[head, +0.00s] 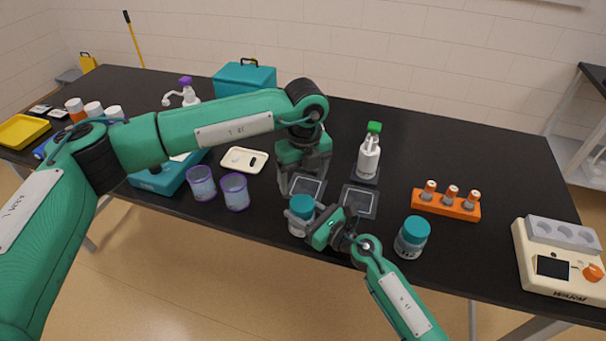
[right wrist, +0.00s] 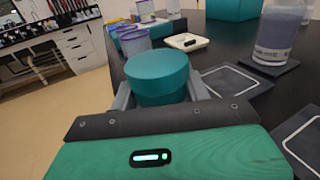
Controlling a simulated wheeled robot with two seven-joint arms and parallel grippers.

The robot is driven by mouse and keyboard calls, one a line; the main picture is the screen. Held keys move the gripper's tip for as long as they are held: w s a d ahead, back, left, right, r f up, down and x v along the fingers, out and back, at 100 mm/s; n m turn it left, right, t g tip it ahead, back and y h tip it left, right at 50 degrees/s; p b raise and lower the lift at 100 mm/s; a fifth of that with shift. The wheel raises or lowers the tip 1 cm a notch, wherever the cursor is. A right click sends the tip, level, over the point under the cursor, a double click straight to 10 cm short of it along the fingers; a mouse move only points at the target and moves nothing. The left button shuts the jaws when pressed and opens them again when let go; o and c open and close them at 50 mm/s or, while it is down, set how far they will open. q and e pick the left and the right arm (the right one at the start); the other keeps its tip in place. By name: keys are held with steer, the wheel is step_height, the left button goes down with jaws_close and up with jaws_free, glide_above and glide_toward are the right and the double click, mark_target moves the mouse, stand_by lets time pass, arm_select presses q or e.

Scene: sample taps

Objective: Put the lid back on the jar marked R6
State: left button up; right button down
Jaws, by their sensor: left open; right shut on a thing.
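A clear jar (head: 298,226) with a teal lid (head: 301,206) on its top stands near the table's front edge. My right gripper (head: 305,224) is shut on this jar from the right. In the right wrist view the teal lid (right wrist: 157,68) rises between the fingers and hides most of the jar. A second jar (head: 409,246) with a teal lid (head: 416,228) stands to the right, apart from both grippers. I cannot read R6 on either jar. My left gripper (head: 304,182) is open behind the held jar, over a dark square pad (head: 308,188).
Another pad (head: 359,202) and a green-topped bottle (head: 368,160) stand behind. An orange vial rack (head: 446,206) and a beige device (head: 560,262) are at right. Two purple-rimmed cups (head: 235,192) and a white tray (head: 245,160) are at left. The table's front edge is close to the jars.

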mark_target(302, 203)
arm_select(q)
step_height(302, 203, down, 8)
steer(key=shift+s+a+r, duration=0.1)
steer(key=shift+r, duration=0.1)
steer(key=shift+c, duration=0.5)
steer(key=c, duration=1)
